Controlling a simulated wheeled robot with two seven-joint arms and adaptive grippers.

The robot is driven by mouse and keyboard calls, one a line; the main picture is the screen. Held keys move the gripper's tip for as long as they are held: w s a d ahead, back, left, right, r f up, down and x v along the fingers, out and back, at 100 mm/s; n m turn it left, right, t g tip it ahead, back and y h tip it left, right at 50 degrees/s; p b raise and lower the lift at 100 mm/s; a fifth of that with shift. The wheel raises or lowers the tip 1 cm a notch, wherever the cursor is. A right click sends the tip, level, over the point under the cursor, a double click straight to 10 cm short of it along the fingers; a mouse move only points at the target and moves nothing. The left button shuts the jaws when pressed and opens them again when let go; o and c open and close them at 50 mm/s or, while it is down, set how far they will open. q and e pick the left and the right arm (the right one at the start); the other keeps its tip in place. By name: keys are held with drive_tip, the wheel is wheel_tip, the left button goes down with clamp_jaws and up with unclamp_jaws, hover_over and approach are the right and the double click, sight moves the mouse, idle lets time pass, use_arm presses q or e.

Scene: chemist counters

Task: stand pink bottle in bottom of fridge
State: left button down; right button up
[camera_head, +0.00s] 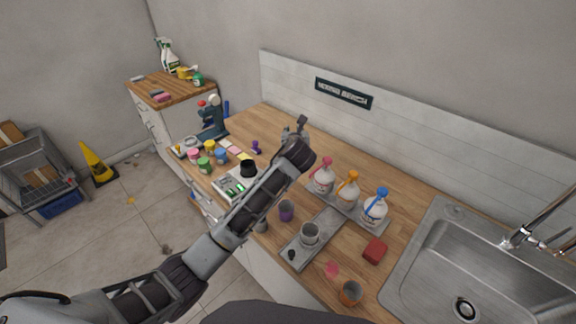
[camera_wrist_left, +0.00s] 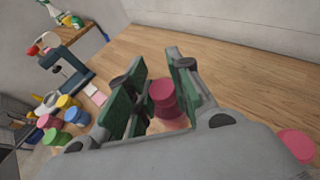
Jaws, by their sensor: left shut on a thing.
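My left gripper (camera_head: 295,128) is over the back of the wooden counter, near the wall panel. The left wrist view shows its green-padded fingers (camera_wrist_left: 156,72) shut on a small pink bottle (camera_wrist_left: 164,97). The bottle has a darker pink cap and a paler, see-through-looking body, whose lower part is hidden by the gripper. In the head view the bottle is hidden behind my gripper and wrist. I cannot tell if it touches the counter. My right gripper is not in view. No fridge is visible in either view.
Pump bottles (camera_head: 347,191) stand right of my left arm. A balance (camera_head: 236,187), coloured jars (camera_head: 205,163) and a microscope-like stand (camera_head: 213,120) are on the left. A sink (camera_head: 465,270) is at right. A grey rack (camera_head: 45,175) and yellow floor sign (camera_head: 97,163) stand on the floor.

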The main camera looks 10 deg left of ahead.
use_arm(q)
drive_tip(key=shift+f, duration=3.1)
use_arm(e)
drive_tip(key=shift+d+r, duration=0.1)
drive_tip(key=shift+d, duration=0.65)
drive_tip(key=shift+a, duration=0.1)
use_arm(q)
drive_tip(key=shift+f, duration=1.9)
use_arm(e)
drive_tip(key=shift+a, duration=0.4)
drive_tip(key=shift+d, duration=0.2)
use_arm(q)
drive_tip(key=c, duration=1.3)
unclamp_jaws()
drive_tip(key=shift+f, duration=0.1)
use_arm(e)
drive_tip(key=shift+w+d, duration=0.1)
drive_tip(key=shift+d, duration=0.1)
